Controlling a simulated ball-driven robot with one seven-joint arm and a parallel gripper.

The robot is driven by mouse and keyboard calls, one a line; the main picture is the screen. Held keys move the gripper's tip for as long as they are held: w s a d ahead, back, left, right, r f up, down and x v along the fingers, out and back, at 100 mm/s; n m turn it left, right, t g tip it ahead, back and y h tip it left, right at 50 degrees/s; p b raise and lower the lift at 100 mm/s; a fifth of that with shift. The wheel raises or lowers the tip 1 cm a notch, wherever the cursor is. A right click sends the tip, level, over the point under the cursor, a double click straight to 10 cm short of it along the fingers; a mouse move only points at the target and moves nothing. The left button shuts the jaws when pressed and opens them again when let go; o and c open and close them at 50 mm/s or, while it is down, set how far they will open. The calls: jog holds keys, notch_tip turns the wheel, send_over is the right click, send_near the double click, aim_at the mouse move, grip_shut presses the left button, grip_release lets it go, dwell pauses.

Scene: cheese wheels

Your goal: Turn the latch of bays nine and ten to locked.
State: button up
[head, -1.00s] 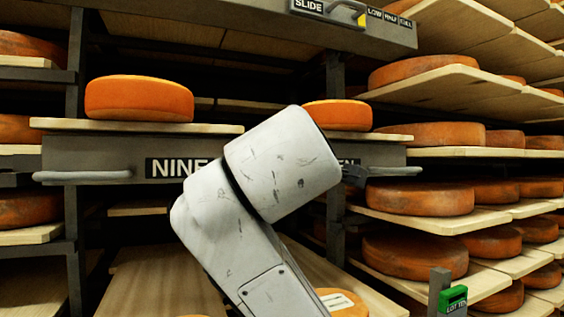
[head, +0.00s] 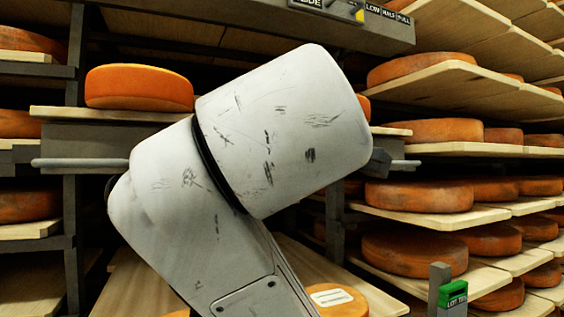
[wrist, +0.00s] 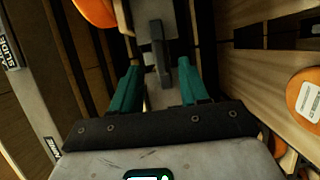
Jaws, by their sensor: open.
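A grey lever (wrist: 158,50), which looks like the latch, stands between my gripper's teal fingers in the wrist view. My gripper (wrist: 158,78) is open, with one finger on each side of the lever and gaps visible beside it. The beam of the bays (head: 85,140) runs behind my arm in the head view. Its left handle (head: 80,163) and right handle (head: 405,165) stick out on either side. My pale arm hides the beam's middle, its lettering and the latch there. Which way counts as locked cannot be read.
An orange cheese wheel (head: 140,88) rests on the board above the beam. A labelled wheel (head: 336,300) lies low behind my arm. Loaded shelves (head: 450,151) fill the right side. A beam with a SLIDE sign (wrist: 9,51) shows in the wrist view.

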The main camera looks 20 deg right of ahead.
jog(key=shift+v, duration=1.95)
jog(key=w+d+f+m+g+y, duration=0.1)
jog(key=d+f+m+g+y, duration=0.1)
jog(key=f, duration=1.1)
jog(key=w+d+f+m+g+y, duration=0.1)
jog(key=d+f+g, duration=0.15)
jog(key=f, duration=1.05)
jog(key=w+d+f+m+g+y, duration=0.1)
jog(key=f+m+g+y, duration=0.15)
jog(key=f, duration=1.05)
jog(key=s+d+f+m+g, duration=0.1)
jog(key=s+f+g, duration=0.15)
jog(key=f, duration=0.45)
jog(key=s+d+f+m+g, duration=0.1)
jog(key=s+f, duration=0.3)
jog(key=f, duration=0.3)
jog(key=s+d+f+m+g, duration=0.2)
jog(key=s+f+m, duration=0.1)
jog(key=s+f, duration=0.6)
jog(key=s+d+f+m+g+y, duration=0.1)
jog(key=s+d+f+m+g, duration=0.1)
jog(key=s+f, duration=0.6)
jog(key=s+m+g, duration=0.1)
jog(key=s, duration=0.6)
jog(key=shift+s+f, duration=0.3)
jog(key=shift+f, duration=0.1)
jog(key=shift+m, duration=0.25)
